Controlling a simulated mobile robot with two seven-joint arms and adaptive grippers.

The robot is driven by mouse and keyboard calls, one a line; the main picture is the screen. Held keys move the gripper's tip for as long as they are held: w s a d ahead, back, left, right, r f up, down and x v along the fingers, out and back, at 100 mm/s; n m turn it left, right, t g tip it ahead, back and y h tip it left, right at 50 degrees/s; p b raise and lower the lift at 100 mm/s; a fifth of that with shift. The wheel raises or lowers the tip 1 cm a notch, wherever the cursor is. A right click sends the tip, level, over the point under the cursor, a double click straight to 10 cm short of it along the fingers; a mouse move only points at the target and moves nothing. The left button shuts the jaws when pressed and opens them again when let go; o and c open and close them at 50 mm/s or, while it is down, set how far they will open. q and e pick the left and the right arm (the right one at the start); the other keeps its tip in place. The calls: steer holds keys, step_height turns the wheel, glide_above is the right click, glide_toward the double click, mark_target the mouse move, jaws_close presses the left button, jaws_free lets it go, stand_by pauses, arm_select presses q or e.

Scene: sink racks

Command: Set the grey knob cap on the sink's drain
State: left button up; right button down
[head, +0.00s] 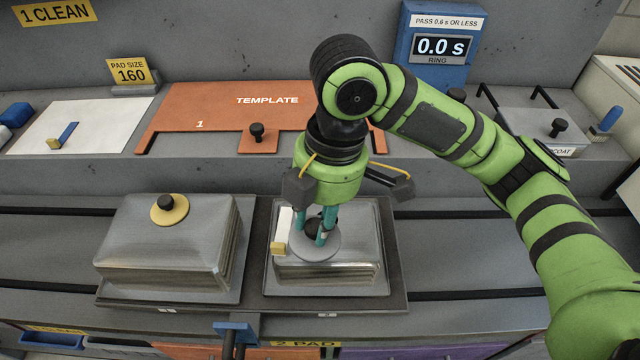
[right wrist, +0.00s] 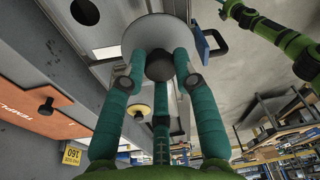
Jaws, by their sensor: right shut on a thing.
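The grey knob cap (head: 318,246) is a round grey disc with a black knob, at the right-hand steel sink (head: 365,270) in the head view. The three teal fingers of my right gripper (head: 320,228) are shut around its knob from above. In the right wrist view, the disc (right wrist: 150,32) shows beyond the fingers, with the black knob (right wrist: 160,66) between them. The disc overlaps the sink's upper face; I cannot tell whether it touches. The drain is hidden.
A second steel sink (head: 150,245) on the left bears a yellow disc (head: 170,215) with a black knob. A white and yellow piece (head: 283,230) is close beside my fingers. Behind are an orange template (head: 200,105), a white sheet (head: 85,120) and a blue timer (head: 440,70).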

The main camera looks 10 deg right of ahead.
steer(key=shift+w+d, duration=0.15)
steer(key=shift+w, duration=0.2)
steer(key=w+d+f, duration=0.1)
steer(key=w+f, duration=0.1)
steer(key=w, duration=0.1)
steer(key=w+d+f+p, duration=0.1)
steer(key=w+f, duration=0.1)
steer(key=w, duration=0.1)
steer(key=w+d+f+p, duration=0.1)
steer(key=w+f, duration=0.1)
steer(key=shift+w+d, duration=0.25)
steer(key=shift+w, duration=0.15)
steer(key=shift+w+d+f, duration=0.1)
steer(key=shift+w+f, duration=0.05)
steer(key=shift+w, duration=0.1)
steer(key=shift+w+f+p, duration=0.1)
steer(key=shift+f+p, duration=0.15)
steer(key=shift+p, duration=0.1)
step_height(320, 180, down, 3)
steer(key=shift+f+p, duration=0.1)
steer(key=shift+p, duration=0.55)
steer(key=shift+f, duration=0.2)
arm_select(q)
steer(key=r, duration=0.1)
steer(key=s+r, duration=0.1)
steer(key=r, duration=0.2)
steer(key=shift+s+d, duration=0.35)
steer(key=shift+d, duration=0.05)
